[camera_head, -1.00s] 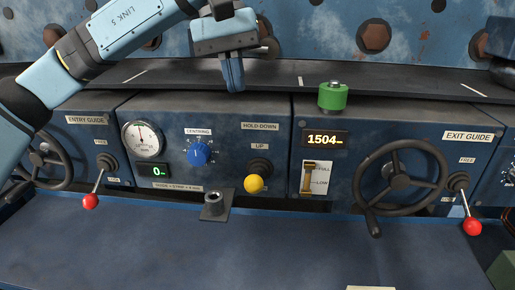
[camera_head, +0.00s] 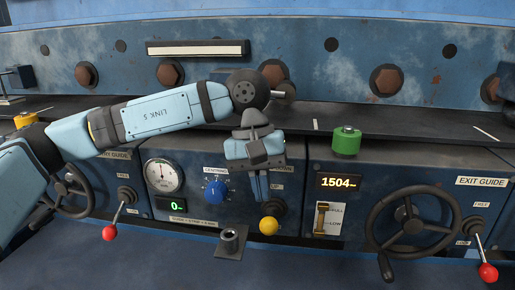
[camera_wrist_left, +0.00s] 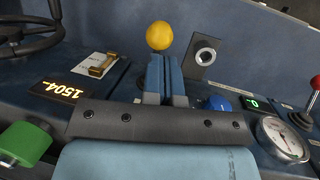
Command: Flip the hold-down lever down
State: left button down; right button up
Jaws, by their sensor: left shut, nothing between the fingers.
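The hold-down lever ends in a yellow ball knob (camera_head: 268,226) on the front panel, under the partly covered HOLD-DOWN label. My left gripper (camera_head: 262,198) is shut and empty, pointing down just above the knob in the head view. In the left wrist view the shut blue fingers (camera_wrist_left: 166,62) end close to the yellow knob (camera_wrist_left: 159,36). I cannot tell whether they touch it. The gripper hides most of the lever's stem and pivot. My right gripper is in neither view.
A blue centring dial (camera_head: 215,191) and a round gauge (camera_head: 162,176) sit left of the lever. A dark socket block (camera_head: 231,241) stands below. A FULL/LOW switch (camera_head: 322,218), green cylinder (camera_head: 346,141) and exit handwheel (camera_head: 412,222) are to the right. Red-knobbed levers flank the panel.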

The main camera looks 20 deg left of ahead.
aim_at(268, 220)
pick_arm(q)
jog(key=shift+p+x, duration=0.35)
jog(key=shift+x, duration=0.65)
jog(key=shift+s+d+f, duration=0.15)
jog(key=shift+f, duration=0.4)
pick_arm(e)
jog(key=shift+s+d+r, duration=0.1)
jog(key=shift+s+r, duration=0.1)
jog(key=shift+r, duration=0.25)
